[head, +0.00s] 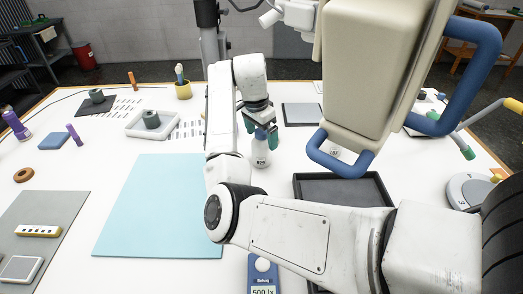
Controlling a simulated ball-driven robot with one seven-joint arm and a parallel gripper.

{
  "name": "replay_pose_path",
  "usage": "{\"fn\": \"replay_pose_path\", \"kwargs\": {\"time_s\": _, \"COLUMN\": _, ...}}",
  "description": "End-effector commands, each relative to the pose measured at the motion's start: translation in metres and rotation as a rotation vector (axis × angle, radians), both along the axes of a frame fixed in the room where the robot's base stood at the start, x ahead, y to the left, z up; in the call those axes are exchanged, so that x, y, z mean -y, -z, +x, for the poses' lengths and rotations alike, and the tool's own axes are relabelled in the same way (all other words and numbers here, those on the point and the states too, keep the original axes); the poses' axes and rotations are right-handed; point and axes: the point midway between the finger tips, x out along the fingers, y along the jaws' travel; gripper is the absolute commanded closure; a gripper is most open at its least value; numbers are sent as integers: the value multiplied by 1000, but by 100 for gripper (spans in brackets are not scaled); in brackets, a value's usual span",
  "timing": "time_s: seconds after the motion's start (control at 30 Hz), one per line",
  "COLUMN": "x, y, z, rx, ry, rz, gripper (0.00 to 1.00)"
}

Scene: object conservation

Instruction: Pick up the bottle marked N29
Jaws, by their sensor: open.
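The bottle (260,154) is small and whitish, with a dark printed mark that looks like N29. My gripper (261,129), with green fingertips, hangs directly over the bottle's top. Its jaws are open, one fingertip at each side of the bottle's upper end. I cannot tell whether they touch it. The bottle's cap is partly hidden by the fingers.
A light blue mat (150,205) lies left of my arm. A black tray (345,182) lies right of the bottle. A large beige device with blue handles (375,70) overhangs the right side. A white tray (138,128) holds a dark green roll. A blue meter (262,272) is in front.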

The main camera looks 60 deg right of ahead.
Motion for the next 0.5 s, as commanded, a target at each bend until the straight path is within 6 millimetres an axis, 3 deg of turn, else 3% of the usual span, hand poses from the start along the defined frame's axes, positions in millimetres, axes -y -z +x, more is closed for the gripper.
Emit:
{"fn": "replay_pose_path", "kwargs": {"time_s": 0.2, "x": 3, "y": 21, "z": -1, "rx": -1, "ry": -2, "rz": 0, "gripper": 4}}
{"fn": "replay_pose_path", "kwargs": {"time_s": 0.43, "x": 3, "y": 24, "z": -1, "rx": 0, "ry": -1, "rz": 0, "gripper": 4}}
{"fn": "replay_pose_path", "kwargs": {"time_s": 0.5, "x": 3, "y": 24, "z": -1, "rx": 0, "ry": -1, "rz": 0, "gripper": 9}}
